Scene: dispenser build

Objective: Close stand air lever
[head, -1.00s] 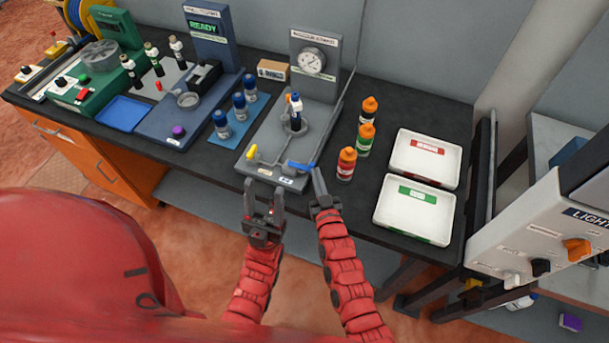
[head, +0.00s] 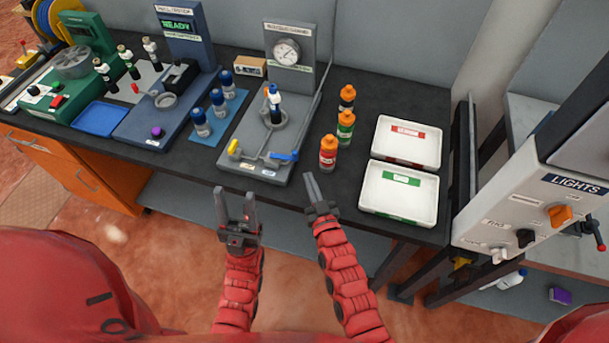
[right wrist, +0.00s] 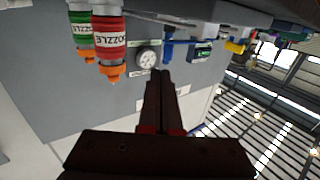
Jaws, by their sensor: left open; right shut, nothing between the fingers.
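My left gripper (head: 233,192) is open and empty in front of the bench, below the yellow lever.
Several orange-capped bottles (head: 328,152) stand right of the stand, near my right gripper. Two white trays (head: 398,208) lie further right. Blue-capped bottles (head: 200,122) stand on a mat to the left. A lights panel (head: 530,205) is at far right.

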